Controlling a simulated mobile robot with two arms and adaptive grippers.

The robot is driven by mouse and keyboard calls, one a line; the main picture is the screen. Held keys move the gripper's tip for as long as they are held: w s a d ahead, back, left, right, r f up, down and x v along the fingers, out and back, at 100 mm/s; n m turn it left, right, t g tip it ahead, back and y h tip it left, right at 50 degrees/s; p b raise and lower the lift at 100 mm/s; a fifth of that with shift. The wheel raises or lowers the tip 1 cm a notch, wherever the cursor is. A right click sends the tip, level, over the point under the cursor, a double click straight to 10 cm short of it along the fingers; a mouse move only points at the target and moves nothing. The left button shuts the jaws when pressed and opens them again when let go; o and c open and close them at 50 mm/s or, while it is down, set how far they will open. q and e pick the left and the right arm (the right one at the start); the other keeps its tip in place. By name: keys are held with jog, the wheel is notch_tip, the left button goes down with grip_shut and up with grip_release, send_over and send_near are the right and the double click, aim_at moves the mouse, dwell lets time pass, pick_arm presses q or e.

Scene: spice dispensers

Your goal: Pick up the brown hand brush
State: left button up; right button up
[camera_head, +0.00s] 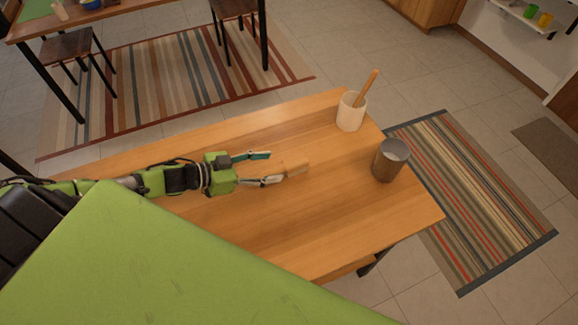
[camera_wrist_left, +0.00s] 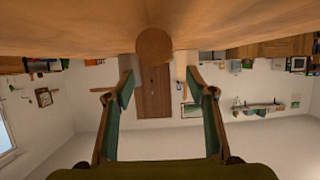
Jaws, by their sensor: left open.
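The brown hand brush (camera_head: 297,168) lies on the wooden table in the head view, its far end just past my fingertips. Part of it is hidden by the lower finger. My left gripper (camera_head: 268,169) reaches in from the left, low over the table. It is open, with its two fingers apart and the near part of the brush seemingly between them. In the left wrist view, the open fingers (camera_wrist_left: 159,85) flank a brown round end (camera_wrist_left: 153,46) near the table surface, which looks like the brush seen end-on, though I cannot be sure. My right gripper is not in view.
On the table (camera_head: 330,225), a white cup (camera_head: 350,112) holding a wooden-handled tool stands at the back right. A dark cup (camera_head: 386,165) stands near the right edge. The table front is clear. A striped rug (camera_head: 475,195) lies on the floor at right.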

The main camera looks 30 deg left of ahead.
aim_at(282, 166)
pick_arm(q)
jog(key=p+x, duration=0.1)
jog(key=x, duration=0.4)
jog(key=shift+f, duration=0.15)
jog(key=shift+s, duration=0.1)
jog(key=shift+a, duration=0.1)
jog(key=c, duration=1.2)
